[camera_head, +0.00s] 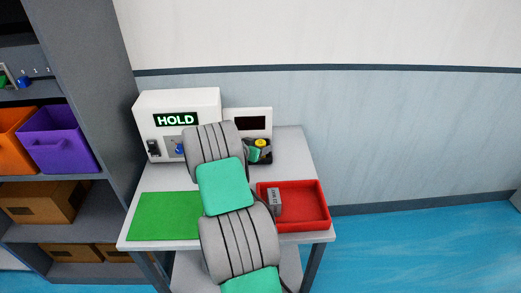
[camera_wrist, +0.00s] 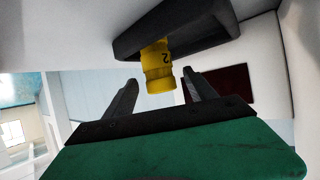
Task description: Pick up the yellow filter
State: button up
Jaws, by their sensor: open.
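The yellow filter (camera_head: 260,143) stands in a dark holder (camera_head: 267,158) in front of the white unit with a small dark screen, at the back of the table. In the wrist view the yellow filter (camera_wrist: 157,68) projects from the dark holder (camera_wrist: 190,30), and that picture looks upside down. My gripper (camera_wrist: 160,77) is open, its two dark fingers pointing toward the filter, one on each side of it in the picture. I cannot tell whether the fingers reach around it or touch it. In the head view my arm hides much of the gripper.
A white machine reading HOLD (camera_head: 180,104) stands at the back left. A green mat (camera_head: 160,215) lies at the front left. A red tray (camera_head: 310,222) with a grey item (camera_head: 274,202) is at the front right. Shelves with bins (camera_head: 55,140) stand left. The back right tabletop is clear.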

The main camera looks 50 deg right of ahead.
jog(key=x, duration=0.3)
jog(key=p+x, duration=0.1)
jog(key=shift+w+d+r, duration=0.1)
jog(key=shift+d+r, duration=0.05)
jog(key=shift+d, duration=0.2)
grip_shut()
